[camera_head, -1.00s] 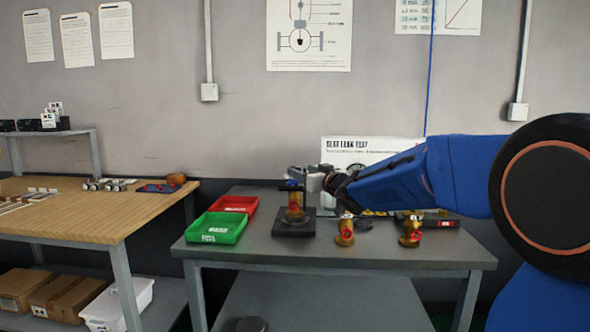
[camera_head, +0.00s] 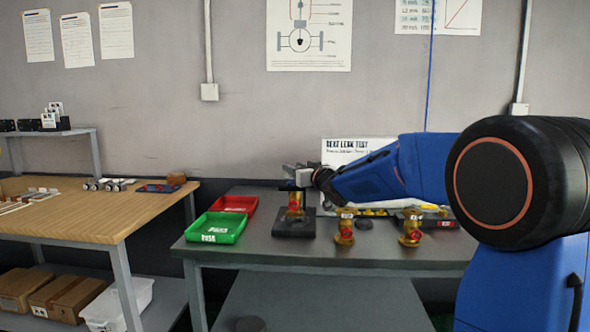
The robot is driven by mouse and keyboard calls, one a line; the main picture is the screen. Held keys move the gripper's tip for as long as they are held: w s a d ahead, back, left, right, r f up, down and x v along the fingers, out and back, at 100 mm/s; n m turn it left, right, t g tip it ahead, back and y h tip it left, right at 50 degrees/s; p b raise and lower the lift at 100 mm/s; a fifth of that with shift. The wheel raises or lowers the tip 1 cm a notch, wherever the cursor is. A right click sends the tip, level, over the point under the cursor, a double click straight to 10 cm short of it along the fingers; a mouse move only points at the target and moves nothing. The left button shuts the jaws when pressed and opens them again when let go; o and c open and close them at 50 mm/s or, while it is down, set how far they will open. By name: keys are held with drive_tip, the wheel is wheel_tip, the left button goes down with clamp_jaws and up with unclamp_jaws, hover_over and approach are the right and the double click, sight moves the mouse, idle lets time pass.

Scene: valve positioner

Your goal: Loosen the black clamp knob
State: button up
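A black clamp fixture (camera_head: 291,226) stands on the grey bench, with a brass valve (camera_head: 294,208) with red parts held upright in it. The black clamp knob cannot be made out; the top of the fixture lies behind or beside my gripper. My gripper (camera_head: 295,176) is at the top of the fixture, reaching in from the right. Its fingers point left. They are too small to show whether they are open or shut, or whether they touch the knob.
Two more brass valves stand on the bench (camera_head: 440,257) to the right, one (camera_head: 345,228) nearer the fixture and one (camera_head: 411,227) farther right. A green bin (camera_head: 217,228) and a red bin (camera_head: 234,203) sit at the left. A white sign (camera_head: 350,150) stands behind.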

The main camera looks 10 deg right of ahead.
drive_tip(key=shift+d+n+g+y, duration=0.1)
drive_tip(key=shift+n+g+y, duration=0.2)
drive_tip(key=shift+n+y, duration=0.35)
drive_tip(key=n+g+y, duration=0.1)
drive_tip(key=y, duration=0.1)
drive_tip(key=n+g+y, duration=0.1)
drive_tip(key=n+y, duration=0.1)
drive_tip(key=y, duration=0.1)
drive_tip(key=shift+f+g, duration=0.1)
drive_tip(key=shift+g, duration=0.3)
drive_tip(key=n+g+y, duration=0.3)
drive_tip(key=n+g, duration=0.1)
drive_tip(key=shift+w+y, duration=0.1)
drive_tip(key=shift+y, duration=0.25)
drive_tip(key=n+g+y, duration=0.2)
drive_tip(key=n+g, duration=0.1)
drive_tip(key=g, duration=0.2)
drive_tip(key=shift+n, duration=0.25)
drive_tip(key=shift+n+g+y, duration=0.4)
drive_tip(key=shift+n+g, duration=1.2)
drive_tip(key=shift+g, duration=1.4)
drive_tip(key=o, duration=1.1)
drive_tip(key=shift+c, duration=0.2)
